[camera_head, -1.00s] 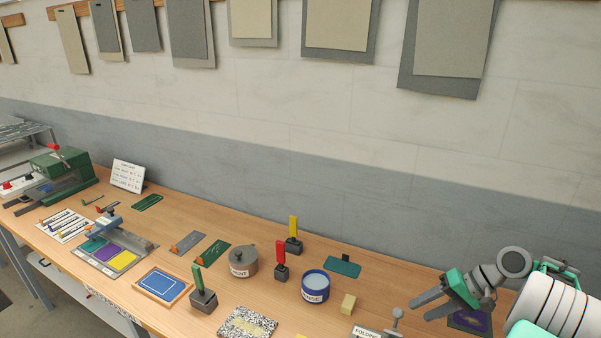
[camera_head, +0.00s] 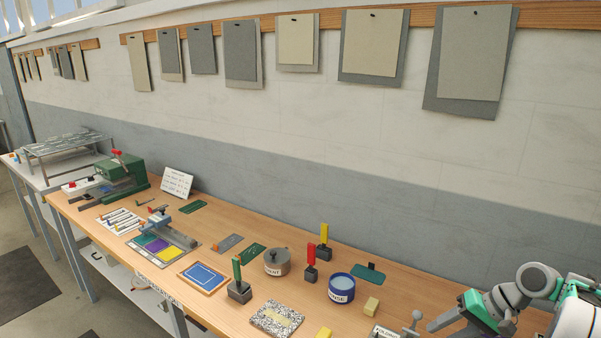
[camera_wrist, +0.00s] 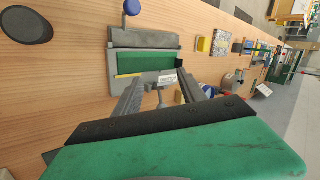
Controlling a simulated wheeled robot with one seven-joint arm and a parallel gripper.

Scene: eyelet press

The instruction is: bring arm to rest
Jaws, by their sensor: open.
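My gripper (camera_head: 448,318) is at the lower right of the head view, above the right part of the wooden bench (camera_head: 232,219). Its fingers are apart. In the wrist view my gripper (camera_wrist: 168,92) shows two grey fingers spread with nothing held between them. Beyond the fingertips is a grey folding fixture (camera_wrist: 145,40) with a green piece (camera_wrist: 145,65) on it and a blue-knobbed lever (camera_wrist: 131,8). In the head view the folding fixture is mostly cut off at the bottom edge.
A blue pot (camera_head: 341,288), a grey lidded pot (camera_head: 277,262), stamps with red (camera_head: 311,257), yellow (camera_head: 324,236) and green (camera_head: 237,270) handles, and a yellow block (camera_head: 371,306) stand on the bench. A green press (camera_head: 122,175) is at the far left. Sheets hang on the wall.

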